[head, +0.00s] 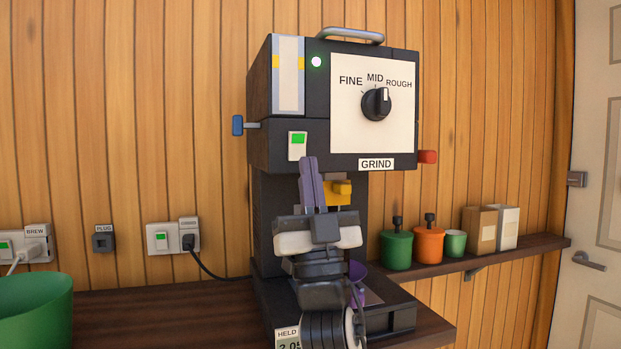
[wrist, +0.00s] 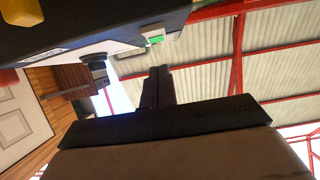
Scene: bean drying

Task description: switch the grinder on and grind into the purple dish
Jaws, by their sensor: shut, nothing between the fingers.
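The dark grinder (head: 260,215) stands on the counter against the wood wall. Its round knob (head: 376,104) sits below the words FINE, MID and ROUGH, with its pale mark toward the upper right. A yellow spout (head: 341,188) is below the body. The purple dish (head: 358,271) is under it, mostly hidden by my arm. My gripper (head: 308,160) is shut and empty, its fingertips just below and right of the switch.
A red-orange handle (head: 428,157) sticks out right of the GRIND label, and a blue one (head: 238,125) at the left. A cord runs from a wall switch (head: 163,238) toward the grinder. A green bowl (head: 40,305) stands left. Canisters (head: 396,250) line the right shelf.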

